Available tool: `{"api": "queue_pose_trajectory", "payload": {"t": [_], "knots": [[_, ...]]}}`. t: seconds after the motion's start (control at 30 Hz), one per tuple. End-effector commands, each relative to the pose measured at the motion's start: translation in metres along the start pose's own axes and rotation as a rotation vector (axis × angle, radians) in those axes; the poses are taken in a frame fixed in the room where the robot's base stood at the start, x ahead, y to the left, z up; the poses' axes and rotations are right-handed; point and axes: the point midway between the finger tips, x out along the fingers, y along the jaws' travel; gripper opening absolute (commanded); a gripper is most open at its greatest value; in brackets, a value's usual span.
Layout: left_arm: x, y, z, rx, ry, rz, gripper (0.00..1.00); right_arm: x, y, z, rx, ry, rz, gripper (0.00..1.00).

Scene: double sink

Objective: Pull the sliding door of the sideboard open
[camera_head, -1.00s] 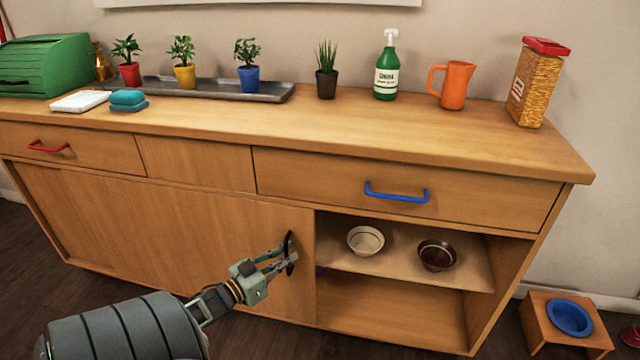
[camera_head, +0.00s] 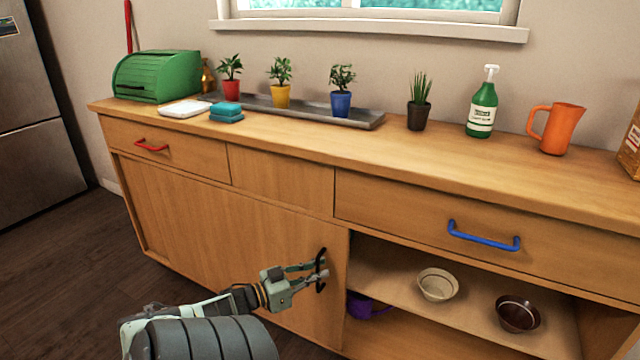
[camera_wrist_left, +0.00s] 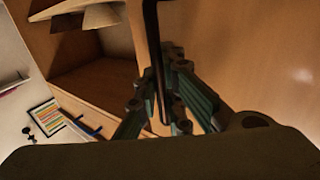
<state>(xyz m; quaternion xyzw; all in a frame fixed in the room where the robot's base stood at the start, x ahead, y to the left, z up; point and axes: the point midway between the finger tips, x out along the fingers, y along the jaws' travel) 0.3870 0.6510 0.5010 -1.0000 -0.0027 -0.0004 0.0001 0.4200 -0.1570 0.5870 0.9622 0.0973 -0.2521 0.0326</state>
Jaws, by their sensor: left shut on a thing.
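The sideboard's wooden sliding door (camera_head: 215,235) stands at the left, its right edge a little right of the line between the upper middle panel and the blue-handled drawer. The right part of the sideboard is uncovered, showing its shelf (camera_head: 385,272). A thin dark upright handle (camera_head: 322,258) sits near the door's right edge. My left gripper (camera_head: 318,274) is shut on this handle, its fingers partly hiding it. In the left wrist view the dark handle (camera_wrist_left: 153,45) runs between the fingers, with the door (camera_wrist_left: 245,55) on the right. My right gripper is not in view.
On the shelf stand a cream bowl (camera_head: 437,285) and a brown bowl (camera_head: 517,314). A purple object (camera_head: 368,307) shows below, beside the door edge. Blue (camera_head: 484,238) and red (camera_head: 150,146) drawer handles stick out above. Floor (camera_head: 75,235) is clear at left.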

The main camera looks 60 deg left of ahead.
Motion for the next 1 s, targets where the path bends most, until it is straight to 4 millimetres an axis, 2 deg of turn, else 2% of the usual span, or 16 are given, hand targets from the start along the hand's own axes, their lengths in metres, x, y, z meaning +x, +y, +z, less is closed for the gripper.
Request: {"api": "queue_pose_trajectory", "payload": {"t": [0.1, 0.13, 0.23, 0.57, 0.67, 0.77, 1.0], "knots": [[-0.001, 0.001, 0.003, -0.001, -0.005, 0.000, 0.00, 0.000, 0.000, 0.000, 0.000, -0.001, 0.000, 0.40], [-0.001, 0.001, 0.003, -0.001, -0.005, 0.000, 0.10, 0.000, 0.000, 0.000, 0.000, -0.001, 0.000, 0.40], [-0.001, 0.001, 0.002, -0.001, -0.005, 0.000, 0.17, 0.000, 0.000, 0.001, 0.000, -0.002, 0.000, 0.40], [-0.003, 0.001, 0.001, 0.000, -0.003, 0.000, 0.17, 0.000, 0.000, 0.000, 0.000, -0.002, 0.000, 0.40], [-0.012, 0.001, 0.002, -0.001, -0.004, 0.000, 0.17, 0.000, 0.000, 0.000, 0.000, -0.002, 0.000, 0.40], [-0.029, 0.000, 0.002, -0.001, -0.007, -0.001, 0.17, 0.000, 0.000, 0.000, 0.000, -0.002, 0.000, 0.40], [-0.082, 0.000, 0.002, -0.001, -0.006, -0.002, 0.17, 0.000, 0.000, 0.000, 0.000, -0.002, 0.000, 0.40]]}}
